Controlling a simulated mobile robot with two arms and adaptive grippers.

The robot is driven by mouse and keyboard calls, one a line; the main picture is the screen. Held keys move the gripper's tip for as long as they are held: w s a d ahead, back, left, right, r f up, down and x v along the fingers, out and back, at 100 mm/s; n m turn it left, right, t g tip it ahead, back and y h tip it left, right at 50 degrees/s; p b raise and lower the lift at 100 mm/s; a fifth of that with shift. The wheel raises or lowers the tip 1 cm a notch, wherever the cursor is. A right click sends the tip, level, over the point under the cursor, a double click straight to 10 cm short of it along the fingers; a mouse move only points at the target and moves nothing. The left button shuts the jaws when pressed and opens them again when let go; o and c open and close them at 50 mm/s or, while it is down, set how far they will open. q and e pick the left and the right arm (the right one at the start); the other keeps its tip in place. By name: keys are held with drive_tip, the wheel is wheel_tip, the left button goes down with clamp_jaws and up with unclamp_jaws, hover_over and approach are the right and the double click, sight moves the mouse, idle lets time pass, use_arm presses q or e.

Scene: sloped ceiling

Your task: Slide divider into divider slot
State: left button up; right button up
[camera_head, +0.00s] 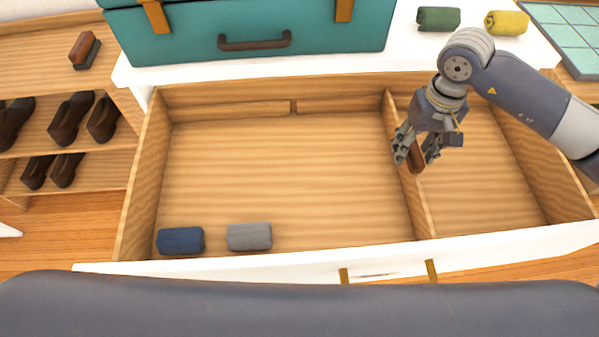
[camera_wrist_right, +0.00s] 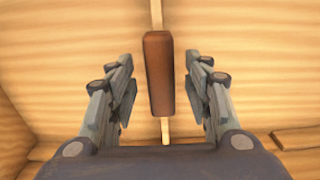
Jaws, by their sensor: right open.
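The divider (camera_head: 424,212) is a thin wooden panel standing upright in the open drawer, right of its middle, running from the back wall toward the front. A brown grip (camera_head: 417,160) sits on its top edge; the grip also shows in the right wrist view (camera_wrist_right: 158,75). My right gripper (camera_head: 416,152) is open, with one finger on each side of the grip and a gap to each in the wrist view. Two wooden strips (camera_head: 236,111) along the drawer's back wall leave a narrow gap (camera_head: 293,106) between them, which looks like the divider slot. My left gripper is not in view.
The wooden drawer (camera_head: 138,195) holds a blue roll (camera_head: 181,241) and a grey roll (camera_head: 249,237) at the front left. Its middle is clear. A teal case (camera_head: 190,35), a green roll (camera_head: 438,18) and a yellow roll (camera_head: 507,22) rest on the white top behind.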

wheel_tip(320, 180, up, 8)
drive_tip(key=shift+f, duration=0.1)
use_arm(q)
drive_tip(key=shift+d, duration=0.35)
